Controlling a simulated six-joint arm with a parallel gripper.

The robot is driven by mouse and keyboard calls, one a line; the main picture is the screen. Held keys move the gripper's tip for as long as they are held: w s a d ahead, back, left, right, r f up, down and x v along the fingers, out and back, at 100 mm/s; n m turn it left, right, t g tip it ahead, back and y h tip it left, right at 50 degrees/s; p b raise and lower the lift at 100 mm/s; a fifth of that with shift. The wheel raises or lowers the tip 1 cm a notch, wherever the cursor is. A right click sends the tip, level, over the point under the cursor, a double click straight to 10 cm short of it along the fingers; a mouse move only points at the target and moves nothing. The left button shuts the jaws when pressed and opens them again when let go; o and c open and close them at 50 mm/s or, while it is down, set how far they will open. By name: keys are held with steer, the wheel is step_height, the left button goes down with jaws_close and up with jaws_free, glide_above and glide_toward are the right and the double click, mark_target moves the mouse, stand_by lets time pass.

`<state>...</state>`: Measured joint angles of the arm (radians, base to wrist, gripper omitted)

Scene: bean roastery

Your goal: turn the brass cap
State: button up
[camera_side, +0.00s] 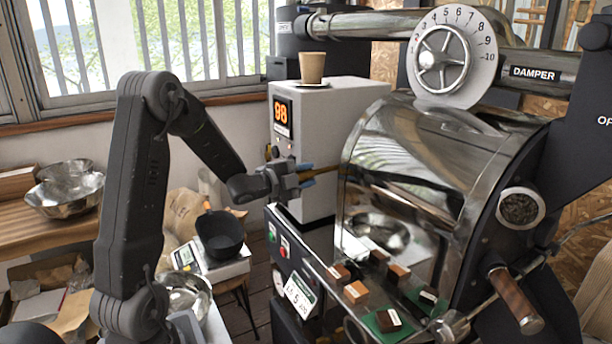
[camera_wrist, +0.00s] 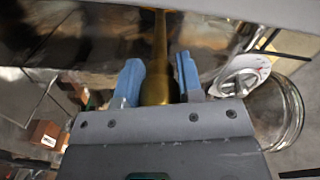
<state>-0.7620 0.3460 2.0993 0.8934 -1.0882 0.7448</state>
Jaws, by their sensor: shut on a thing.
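My gripper (camera_side: 300,178), with blue finger pads, is in front of the grey-white box and left of the shiny drum in the side view. In the wrist view my gripper (camera_wrist: 159,80) has its two blue fingers on either side of a brass piece (camera_wrist: 157,88), which I take to be the brass cap, and is shut on it. A narrow brass stem runs from it towards the drum. In the side view only a thin brass part (camera_side: 322,171) shows to the right of the fingers; the fingers hide the rest.
The steel drum (camera_side: 400,190) stands right of my gripper, with a damper dial (camera_side: 443,58) above. The grey-white box (camera_side: 345,110) shows 98 and carries a tan cup (camera_side: 312,67). Small brown blocks (camera_side: 356,292) lie on the ledge below. A black bowl (camera_side: 219,236) sits on a scale at left.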

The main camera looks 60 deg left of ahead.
stand_by(0.4)
steer(key=o, duration=0.9)
steer(key=shift+s, duration=0.1)
steer(key=s, duration=1.3)
steer(key=shift+s, duration=0.35)
steer(key=shift+w, duration=0.1)
